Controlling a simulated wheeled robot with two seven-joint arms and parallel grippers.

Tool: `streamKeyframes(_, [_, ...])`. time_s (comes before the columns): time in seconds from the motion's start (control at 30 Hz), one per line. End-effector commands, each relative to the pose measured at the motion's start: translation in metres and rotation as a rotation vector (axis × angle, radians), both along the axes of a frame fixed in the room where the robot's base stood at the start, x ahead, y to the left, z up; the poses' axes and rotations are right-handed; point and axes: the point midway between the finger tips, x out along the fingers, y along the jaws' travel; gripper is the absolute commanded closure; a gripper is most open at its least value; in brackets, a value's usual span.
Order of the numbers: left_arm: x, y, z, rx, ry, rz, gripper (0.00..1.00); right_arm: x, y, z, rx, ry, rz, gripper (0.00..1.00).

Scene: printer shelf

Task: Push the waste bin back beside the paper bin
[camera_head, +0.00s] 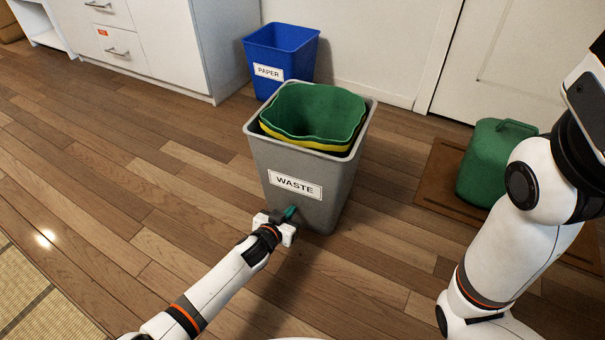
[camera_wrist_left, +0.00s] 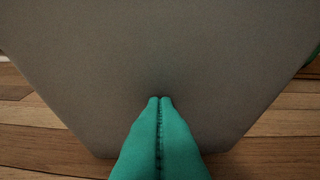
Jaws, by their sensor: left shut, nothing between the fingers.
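The grey waste bin (camera_head: 335,190) stands upright on the wooden floor, with a white WASTE label on its front and a green and yellow container (camera_head: 313,112) inside its top. The blue paper bin (camera_head: 282,55) stands behind it and to the left, against the wall beside the white cabinet. My left gripper (camera_head: 290,213) is shut and empty, low at the front of the waste bin. In the left wrist view its green fingertips (camera_wrist_left: 160,99) are together at the grey wall (camera_wrist_left: 160,50); whether they touch it I cannot tell. My right gripper is out of view.
A white cabinet (camera_head: 165,45) stands at the upper left. A green can (camera_head: 490,160) stands on a brown mat (camera_head: 437,185) at the right, by the white door (camera_head: 510,50). The floor to the left of the waste bin is clear. A woven mat (camera_head: 30,300) lies at lower left.

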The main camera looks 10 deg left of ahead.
Motion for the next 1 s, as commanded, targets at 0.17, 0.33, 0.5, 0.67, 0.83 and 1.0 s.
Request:
streamKeyframes(0.17, [0.013,-0.005,0.0,-0.002,-0.001,-0.001,1.0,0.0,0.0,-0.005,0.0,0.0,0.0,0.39])
streamKeyframes(0.33, [0.025,-0.008,0.0,-0.001,-0.002,0.0,1.0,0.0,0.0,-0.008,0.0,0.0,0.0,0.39])
streamKeyframes(0.5, [0.036,-0.012,-0.001,-0.001,-0.002,0.0,1.0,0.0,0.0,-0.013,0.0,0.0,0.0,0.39])
streamKeyframes(0.67, [0.046,-0.015,0.0,-0.001,-0.002,-0.001,1.0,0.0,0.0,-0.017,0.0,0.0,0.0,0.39])
streamKeyframes(0.83, [0.05,-0.017,0.0,-0.002,-0.001,-0.001,1.0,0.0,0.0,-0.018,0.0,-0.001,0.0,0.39])
streamKeyframes(1.0, [0.05,-0.016,0.0,-0.001,-0.001,0.0,1.0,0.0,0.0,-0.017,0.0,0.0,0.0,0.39])
